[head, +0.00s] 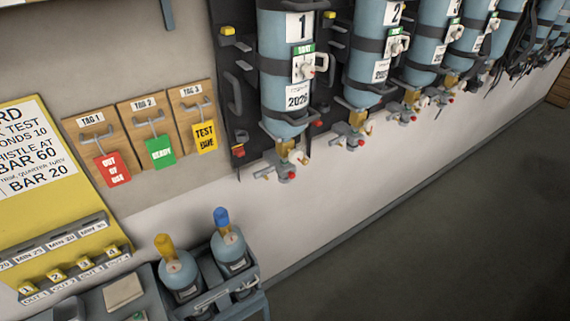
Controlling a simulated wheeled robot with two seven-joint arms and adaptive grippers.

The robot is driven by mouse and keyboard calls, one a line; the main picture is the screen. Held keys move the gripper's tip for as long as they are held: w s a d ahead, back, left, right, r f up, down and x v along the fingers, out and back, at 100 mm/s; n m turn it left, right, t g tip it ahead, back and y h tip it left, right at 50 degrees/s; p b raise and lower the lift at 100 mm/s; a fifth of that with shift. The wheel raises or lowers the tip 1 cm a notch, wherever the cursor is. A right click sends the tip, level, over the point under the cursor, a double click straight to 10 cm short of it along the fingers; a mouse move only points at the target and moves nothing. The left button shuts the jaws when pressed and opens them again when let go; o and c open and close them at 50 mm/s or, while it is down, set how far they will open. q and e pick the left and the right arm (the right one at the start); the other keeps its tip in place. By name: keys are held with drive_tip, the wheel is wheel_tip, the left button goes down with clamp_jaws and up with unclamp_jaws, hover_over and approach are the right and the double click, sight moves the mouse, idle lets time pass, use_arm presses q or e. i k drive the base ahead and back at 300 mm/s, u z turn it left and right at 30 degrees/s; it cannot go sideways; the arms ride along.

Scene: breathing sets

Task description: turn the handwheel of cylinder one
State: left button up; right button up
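Cylinder one (285,113) is a pale blue cylinder with a "1" label, strapped upright to a dark backplate on the wall, its valve end down. A green tag, a white gauge-like part and a "2026" label show on its front. Below it is a brass and grey valve (284,156) with small red-tipped parts (291,175). Which of these is the handwheel, and how far it is turned, is too small to tell. Neither of my grippers is in view.
Cylinder two (370,85) and several similar sets hang to the right. Tag boards (143,130) hang at left beside a yellow board (35,150). Below, a grey crate (250,274) holds two small cylinders with yellow and blue tops. The floor (450,230) at right is clear.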

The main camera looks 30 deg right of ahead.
sight(294, 156)
drive_tip(key=u, duration=1.35)
drive_tip(key=k, duration=0.9)
drive_tip(key=z, duration=1.4)
